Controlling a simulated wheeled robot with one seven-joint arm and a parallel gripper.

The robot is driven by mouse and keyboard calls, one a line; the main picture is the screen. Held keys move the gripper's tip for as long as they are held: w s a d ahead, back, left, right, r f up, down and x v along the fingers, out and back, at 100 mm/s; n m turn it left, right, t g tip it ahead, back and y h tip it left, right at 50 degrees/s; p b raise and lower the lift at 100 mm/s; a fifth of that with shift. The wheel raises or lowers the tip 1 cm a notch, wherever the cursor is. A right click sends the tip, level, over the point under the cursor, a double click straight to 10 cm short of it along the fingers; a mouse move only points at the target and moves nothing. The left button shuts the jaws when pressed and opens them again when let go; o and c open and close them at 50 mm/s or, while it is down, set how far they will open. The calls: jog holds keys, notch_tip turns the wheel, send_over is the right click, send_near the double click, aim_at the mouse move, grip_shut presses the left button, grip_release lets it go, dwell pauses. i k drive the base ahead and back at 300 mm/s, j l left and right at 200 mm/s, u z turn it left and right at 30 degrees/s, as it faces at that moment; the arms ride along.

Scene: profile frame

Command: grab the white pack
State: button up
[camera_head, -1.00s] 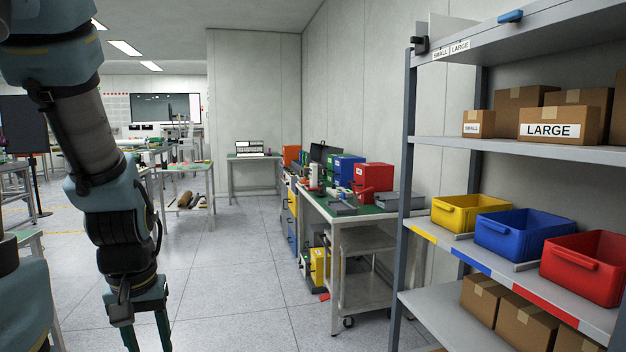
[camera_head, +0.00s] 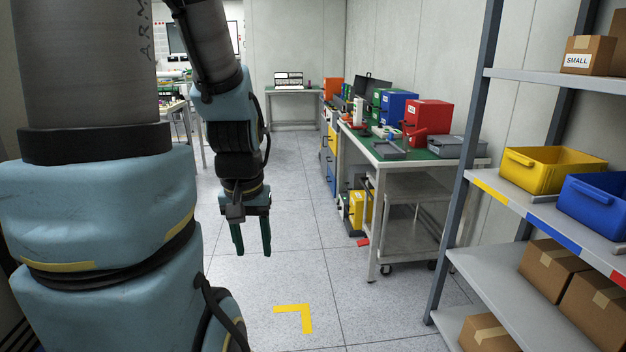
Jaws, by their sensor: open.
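I cannot make out a white pack in the current view. My gripper (camera_head: 252,240) hangs in the air over the floor near the middle, pointing down. Its two dark green fingers are apart with nothing between them. It is well to the left of the workbench and the shelf. My own arm hides much of the left side of the view.
A shelf rack (camera_head: 461,180) at right holds a yellow bin (camera_head: 545,168), a blue bin (camera_head: 600,203) and cardboard boxes (camera_head: 548,266). A green-topped workbench (camera_head: 395,160) carries a red box (camera_head: 430,116). A far table (camera_head: 293,89) stands behind. The floor (camera_head: 300,215) between is clear.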

aim_at(357, 102)
jog(key=i+z, duration=0.3)
jog(key=i, duration=3.85)
jog(key=i+u, duration=0.15)
jog(key=i, duration=0.35)
jog(key=i+l+u, duration=0.15)
jog(key=i, duration=0.3)
jog(key=i+l+u, duration=0.15)
jog(key=i, duration=0.35)
